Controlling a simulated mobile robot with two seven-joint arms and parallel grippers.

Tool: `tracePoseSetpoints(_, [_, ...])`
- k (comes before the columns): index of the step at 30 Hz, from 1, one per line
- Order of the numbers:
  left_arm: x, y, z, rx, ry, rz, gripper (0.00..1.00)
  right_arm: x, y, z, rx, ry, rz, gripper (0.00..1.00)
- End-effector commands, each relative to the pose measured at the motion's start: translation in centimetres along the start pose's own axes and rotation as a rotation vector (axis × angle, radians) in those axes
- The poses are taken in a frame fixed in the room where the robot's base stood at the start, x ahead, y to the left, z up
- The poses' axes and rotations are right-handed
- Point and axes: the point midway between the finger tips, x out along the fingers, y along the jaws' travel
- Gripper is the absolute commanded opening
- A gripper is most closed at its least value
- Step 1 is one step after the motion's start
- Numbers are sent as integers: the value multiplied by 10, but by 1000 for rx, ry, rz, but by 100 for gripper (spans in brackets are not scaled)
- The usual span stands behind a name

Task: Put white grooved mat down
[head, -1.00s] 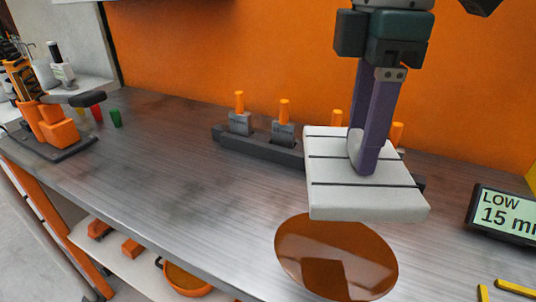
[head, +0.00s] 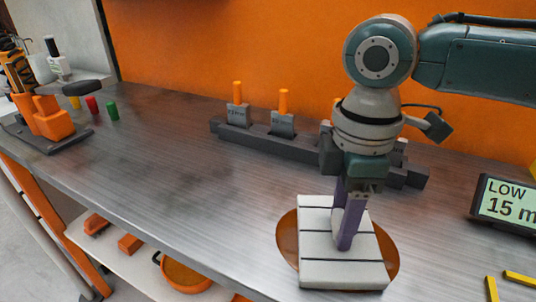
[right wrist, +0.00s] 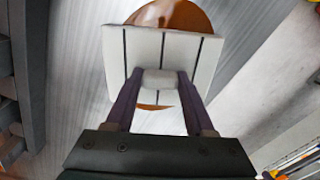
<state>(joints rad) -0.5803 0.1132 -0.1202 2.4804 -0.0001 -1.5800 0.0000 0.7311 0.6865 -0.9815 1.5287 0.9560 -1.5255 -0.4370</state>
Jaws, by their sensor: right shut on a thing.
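The white grooved mat (head: 318,261) is a pale square slab with dark parallel grooves. My right gripper (head: 345,240) points down at it and is shut on a raised grip on its top. In the right wrist view the gripper (right wrist: 158,85) holds this pale grip between its two purple fingers, with the mat (right wrist: 115,65) beyond. The mat overlaps a glossy brown-orange round patch (head: 287,243) on the metal bench, which shows around its sides. I cannot tell whether the mat touches the bench. My left gripper is not in view.
A dark rack (head: 258,142) with orange-handled grey blocks stands behind the mat. A display (head: 507,207) reading LOW 15 m stands at right, with yellow bars (head: 520,279) in front. The bench's left middle is clear.

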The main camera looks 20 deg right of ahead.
Motion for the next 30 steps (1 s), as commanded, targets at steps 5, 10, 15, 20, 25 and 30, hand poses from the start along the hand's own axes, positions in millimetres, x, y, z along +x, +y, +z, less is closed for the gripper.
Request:
tracePoseSetpoints(5, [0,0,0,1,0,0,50,2,0,0,0,0,-1,0])
tracePoseSetpoints(10, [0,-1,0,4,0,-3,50,2,0,0,0,0,0,70])
tracePoseSetpoints(15, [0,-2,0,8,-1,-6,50,2,0,0,0,0,0,84])
tracePoseSetpoints(20, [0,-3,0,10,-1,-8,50,2,0,0,0,0,0,84])
tracePoseSetpoints(25, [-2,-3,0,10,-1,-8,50,-9,1,0,1,1,1,84])
tracePoseSetpoints(30, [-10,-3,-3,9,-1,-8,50,-44,1,-1,0,3,3,84])
